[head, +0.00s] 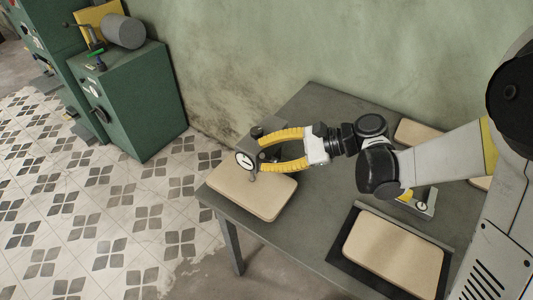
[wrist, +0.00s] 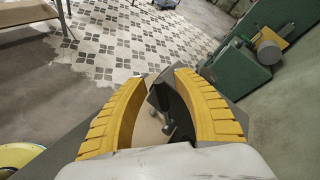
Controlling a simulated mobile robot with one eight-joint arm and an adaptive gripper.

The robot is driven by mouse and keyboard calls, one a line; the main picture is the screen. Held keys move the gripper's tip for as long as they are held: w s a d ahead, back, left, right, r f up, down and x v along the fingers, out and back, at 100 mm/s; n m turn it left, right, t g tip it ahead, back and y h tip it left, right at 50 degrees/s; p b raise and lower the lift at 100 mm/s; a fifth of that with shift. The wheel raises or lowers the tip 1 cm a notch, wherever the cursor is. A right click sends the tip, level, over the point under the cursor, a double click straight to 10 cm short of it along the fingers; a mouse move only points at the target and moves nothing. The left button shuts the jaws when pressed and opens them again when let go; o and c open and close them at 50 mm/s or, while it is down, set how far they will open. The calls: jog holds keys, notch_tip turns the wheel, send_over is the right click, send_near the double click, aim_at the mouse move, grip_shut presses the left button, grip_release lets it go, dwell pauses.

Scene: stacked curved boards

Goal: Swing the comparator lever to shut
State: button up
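The comparator is a dark stand (head: 257,132) with a round white dial (head: 245,161), standing at a tan curved board (head: 262,196) on the left end of the table. My gripper (head: 257,155) has two yellow ribbed fingers, spread apart, reaching left to the comparator. In the wrist view, the fingertips of my gripper (wrist: 160,79) have a gap between them, and dark comparator parts (wrist: 160,96) show there. A small grey knob (wrist: 168,129) shows between the fingers; I cannot tell whether it is the lever. Finger contact with the comparator is unclear.
The grey table (head: 310,215) also bears a tan board (head: 393,252) on a dark base at the front right and another board (head: 415,132) behind my arm. Green cabinets (head: 135,100) stand at the left. Tiled floor (head: 90,215) is open left of the table.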

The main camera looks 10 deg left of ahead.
aim_at(264, 150)
jog(key=shift+d, duration=0.1)
jog(key=v, duration=1.2)
jog(key=c, duration=0.7)
jog(key=shift+w+n, duration=0.1)
jog(key=shift+n, duration=0.6)
grip_shut()
jog(key=w+d+n+b, duration=0.2)
jog(key=w+n, duration=0.4)
jog(key=n, duration=1.1)
jog(key=shift+y, duration=0.3)
jog(key=b+x, duration=0.1)
jog(key=x, duration=0.3)
jog(key=s+b+x, duration=0.1)
jog(key=b+x, duration=0.1)
jog(key=x, duration=0.2)
jog(key=s+b+x, duration=0.1)
jog(key=x, duration=0.3)
jog(key=shift+s+d+f, duration=0.1)
jog(key=shift+d+f, duration=0.05)
jog(key=shift+f, duration=0.2)
jog(key=shift+s+a+f+b, duration=0.25)
jog(key=shift+s+b, duration=0.1)
